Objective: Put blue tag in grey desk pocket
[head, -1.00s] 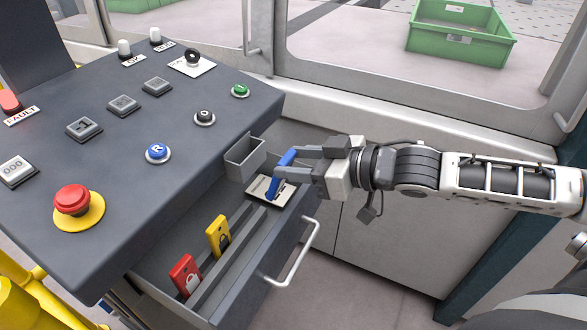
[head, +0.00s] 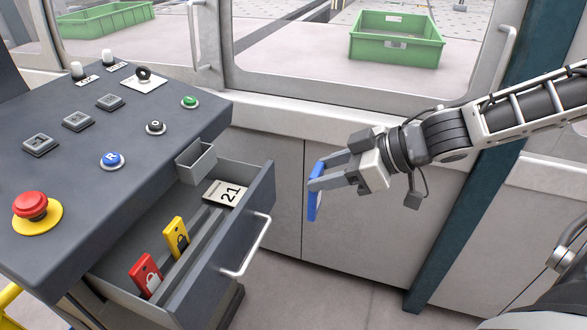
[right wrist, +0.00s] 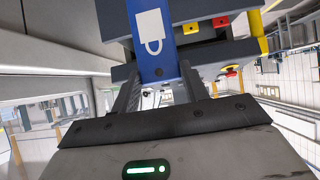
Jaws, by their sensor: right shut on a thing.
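The blue tag (head: 315,191) is held upright between the fingertips of my right gripper (head: 320,180), in the air to the right of the open drawer. In the right wrist view the blue tag (right wrist: 152,40) shows a white padlock picture and stands between the two fingers. The grey desk pocket (head: 196,160) is a small open-topped box on the desk's right edge, above the drawer's back end. It looks empty from here, though its bottom is hidden. My right gripper is clear of the pocket and the drawer. My left gripper is not in view.
The desk panel (head: 75,170) carries buttons, including a red emergency stop (head: 31,206).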

